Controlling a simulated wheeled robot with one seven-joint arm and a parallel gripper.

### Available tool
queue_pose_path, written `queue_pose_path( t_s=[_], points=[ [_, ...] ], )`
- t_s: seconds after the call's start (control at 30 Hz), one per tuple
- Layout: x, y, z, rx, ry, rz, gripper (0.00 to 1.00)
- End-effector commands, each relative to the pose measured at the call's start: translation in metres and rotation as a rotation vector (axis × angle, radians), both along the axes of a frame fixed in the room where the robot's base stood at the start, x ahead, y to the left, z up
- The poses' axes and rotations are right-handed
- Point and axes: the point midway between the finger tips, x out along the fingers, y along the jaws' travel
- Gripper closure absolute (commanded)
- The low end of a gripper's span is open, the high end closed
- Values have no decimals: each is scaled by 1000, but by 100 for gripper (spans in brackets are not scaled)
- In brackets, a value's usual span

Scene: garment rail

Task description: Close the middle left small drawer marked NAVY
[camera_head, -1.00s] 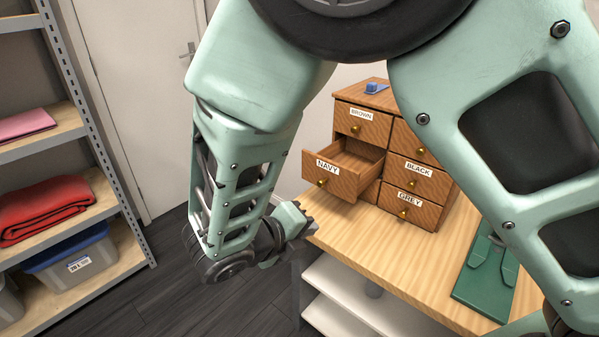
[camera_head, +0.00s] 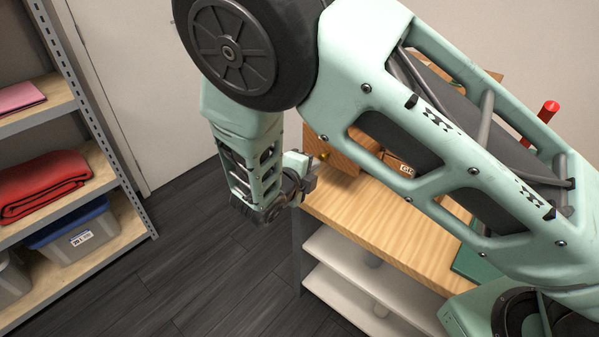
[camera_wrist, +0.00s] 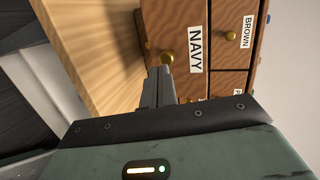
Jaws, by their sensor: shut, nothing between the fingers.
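The wooden NAVY drawer (camera_wrist: 181,30) faces my wrist camera, its white label turned sideways, with a brass knob (camera_wrist: 167,58). In the head view the same drawer (camera_head: 343,152) shows only in part at the table's left end, standing out from the chest; my arm hides most of it. My gripper (camera_wrist: 160,72) is shut and empty, its tips close to the NAVY knob in the wrist view. I cannot tell whether they touch the drawer front. In the head view my gripper (camera_head: 314,178) is just below and left of the drawer front.
The BROWN drawer (camera_wrist: 247,50) lies beside the NAVY one in the wrist view. The wooden table (camera_head: 350,215) has bare top in front of the chest. A shelf rack with a red folded cloth (camera_head: 42,185) stands at the left. Open dark floor lies between.

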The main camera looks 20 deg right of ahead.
Motion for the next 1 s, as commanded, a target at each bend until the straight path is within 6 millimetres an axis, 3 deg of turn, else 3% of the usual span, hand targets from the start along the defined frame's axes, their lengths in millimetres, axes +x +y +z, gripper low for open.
queue_pose_path(
  t_s=[0.2, 0.67, 0.83, 1.0],
  points=[
    [12, -13, 0, 2, -1, -1, 100],
    [15, -17, 0, 1, 0, 0, 100],
    [26, -35, 1, -1, 0, -3, 100],
    [48, -68, 2, -2, 0, -5, 100]
  ],
)
